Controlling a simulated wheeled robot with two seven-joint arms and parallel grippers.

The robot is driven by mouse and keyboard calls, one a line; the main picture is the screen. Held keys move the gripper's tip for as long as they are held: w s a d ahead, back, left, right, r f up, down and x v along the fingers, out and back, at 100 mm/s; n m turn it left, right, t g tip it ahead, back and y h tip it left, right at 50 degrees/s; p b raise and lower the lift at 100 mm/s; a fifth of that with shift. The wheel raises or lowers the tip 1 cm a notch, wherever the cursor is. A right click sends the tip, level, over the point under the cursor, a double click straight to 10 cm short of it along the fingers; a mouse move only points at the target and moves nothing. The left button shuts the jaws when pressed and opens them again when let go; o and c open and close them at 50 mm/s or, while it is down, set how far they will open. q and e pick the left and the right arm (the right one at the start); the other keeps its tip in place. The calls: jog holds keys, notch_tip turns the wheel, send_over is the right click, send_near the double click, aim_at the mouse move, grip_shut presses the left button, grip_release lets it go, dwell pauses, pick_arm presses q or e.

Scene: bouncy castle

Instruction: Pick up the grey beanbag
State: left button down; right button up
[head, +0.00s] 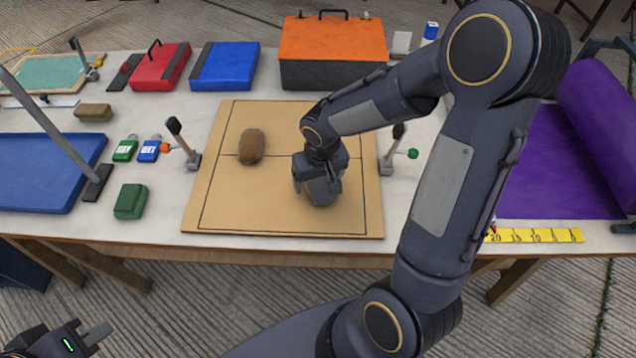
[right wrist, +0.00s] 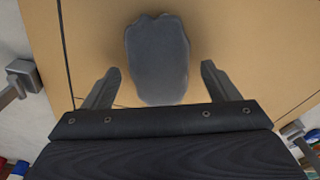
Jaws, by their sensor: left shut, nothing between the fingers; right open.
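The grey beanbag (right wrist: 158,45) is a rounded, lumpy dark-grey bag in the right wrist view. It lies on the tan board (head: 240,212), right of the board's middle in the head view, where my right gripper largely hides it. My right gripper (head: 318,188) is over the beanbag, pointing down. In the right wrist view its open fingers (right wrist: 160,68) stand on either side of the beanbag's near end, with a gap on each side. My left gripper (head: 98,335) is shut and empty at the lower left of the head view, away from the table.
A brown beanbag (head: 251,146) lies on the board, left of my right gripper. Small upright levers (head: 180,140) stand at both board sides. An orange-topped toolbox (head: 332,50) is behind. A green bag (head: 131,201) lies left of the board. The board's front is clear.

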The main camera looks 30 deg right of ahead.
jog(key=shift+f, duration=0.45)
